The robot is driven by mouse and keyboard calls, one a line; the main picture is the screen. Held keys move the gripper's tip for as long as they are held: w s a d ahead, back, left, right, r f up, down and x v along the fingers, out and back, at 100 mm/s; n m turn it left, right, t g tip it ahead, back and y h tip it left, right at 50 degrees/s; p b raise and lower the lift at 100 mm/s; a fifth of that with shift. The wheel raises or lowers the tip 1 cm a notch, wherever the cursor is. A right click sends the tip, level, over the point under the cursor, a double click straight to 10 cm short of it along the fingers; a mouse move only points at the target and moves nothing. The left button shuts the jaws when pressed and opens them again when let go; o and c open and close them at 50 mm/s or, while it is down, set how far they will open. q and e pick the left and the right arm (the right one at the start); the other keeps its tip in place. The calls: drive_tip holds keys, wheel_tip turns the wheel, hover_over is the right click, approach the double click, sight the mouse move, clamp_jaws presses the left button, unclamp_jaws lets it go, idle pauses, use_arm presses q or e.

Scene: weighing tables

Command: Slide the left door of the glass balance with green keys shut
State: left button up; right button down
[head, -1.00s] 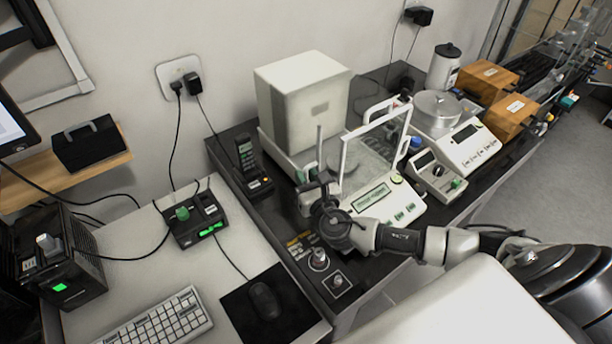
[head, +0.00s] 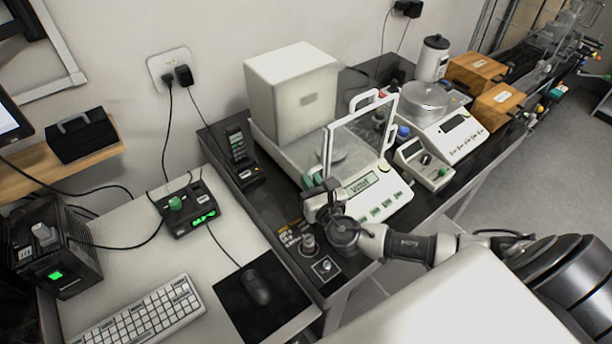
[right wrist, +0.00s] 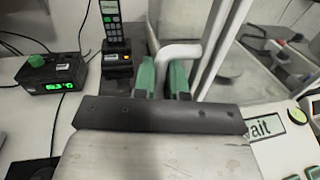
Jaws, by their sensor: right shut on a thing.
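The glass balance with green keys (head: 391,203) stands on the dark table, with a tall white block at its back and a white-framed glass front. My right gripper (head: 312,186) is at the balance's left side, near its front corner. In the right wrist view its green fingertips (right wrist: 162,77) are shut on the white bent handle (right wrist: 180,52) of the left door. The handle is close beside the white front post (right wrist: 213,45). The door's pane is mostly hidden, so I cannot tell whether a gap remains. My left gripper is not in view.
A black handset (head: 238,150) stands in its base left of the balance. A second balance with a round pan (head: 428,102) and a small meter (head: 424,163) stand to the right. Two small knobs (head: 308,243) are on the table's near edge.

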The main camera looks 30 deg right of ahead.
drive_tip(key=shift+s, duration=0.35)
drive_tip(key=c, duration=1.5)
unclamp_jaws()
drive_tip(key=shift+w+d+f, duration=0.1)
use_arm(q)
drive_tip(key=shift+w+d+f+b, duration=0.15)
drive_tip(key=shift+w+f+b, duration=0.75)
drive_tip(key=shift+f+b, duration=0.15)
use_arm(e)
drive_tip(key=shift+o, duration=0.2)
drive_tip(key=s, duration=1.1)
drive_tip(key=shift+a, duration=0.3)
